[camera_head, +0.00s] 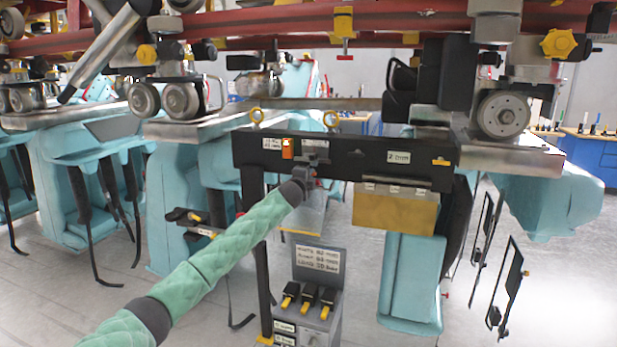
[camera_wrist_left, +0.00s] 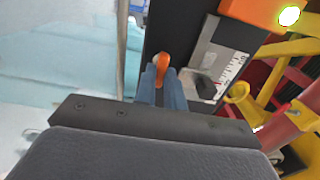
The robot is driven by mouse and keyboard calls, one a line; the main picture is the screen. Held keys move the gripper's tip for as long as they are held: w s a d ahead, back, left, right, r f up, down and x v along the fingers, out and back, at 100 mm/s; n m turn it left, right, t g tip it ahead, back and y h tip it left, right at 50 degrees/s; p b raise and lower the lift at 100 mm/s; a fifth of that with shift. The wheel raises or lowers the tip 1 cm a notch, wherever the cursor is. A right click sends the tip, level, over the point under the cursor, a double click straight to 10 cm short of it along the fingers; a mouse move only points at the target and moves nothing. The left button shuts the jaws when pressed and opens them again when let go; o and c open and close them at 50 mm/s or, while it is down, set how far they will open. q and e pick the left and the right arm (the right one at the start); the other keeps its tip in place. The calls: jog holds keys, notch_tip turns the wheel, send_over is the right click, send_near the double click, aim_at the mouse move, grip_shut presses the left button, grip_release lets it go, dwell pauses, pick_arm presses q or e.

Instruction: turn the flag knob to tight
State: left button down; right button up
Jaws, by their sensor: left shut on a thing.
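My left arm comes in from the lower left of the head view, and its gripper (camera_head: 309,178) is up against the front of the black beam (camera_head: 350,158). In the left wrist view the two blue-grey fingers (camera_wrist_left: 162,84) are shut on a small orange knob (camera_wrist_left: 162,60), which I take to be the flag knob. Its rounded end shows between the fingertips; the rest is hidden. A pale plate with a printed scale (camera_wrist_left: 224,58) lies to the right of it. I cannot read the knob's setting. My right gripper is not in view.
An orange box (camera_head: 288,149) with a lit lamp sits on the beam, above and left of my gripper. A brass block (camera_head: 396,208) hangs at right. Below stands a grey stand (camera_head: 320,262) with black-and-yellow tools. Teal coaster seats (camera_head: 60,190) and red rails are around.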

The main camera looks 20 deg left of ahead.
pick_arm(q)
jog(key=shift+d+f, duration=0.15)
jog(key=shift+f, duration=0.05)
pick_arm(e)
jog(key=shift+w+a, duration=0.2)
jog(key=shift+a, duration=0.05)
pick_arm(q)
jog(key=c, duration=1.5)
grip_release()
jog(key=shift+r, duration=0.1)
jog(key=shift+s, duration=0.1)
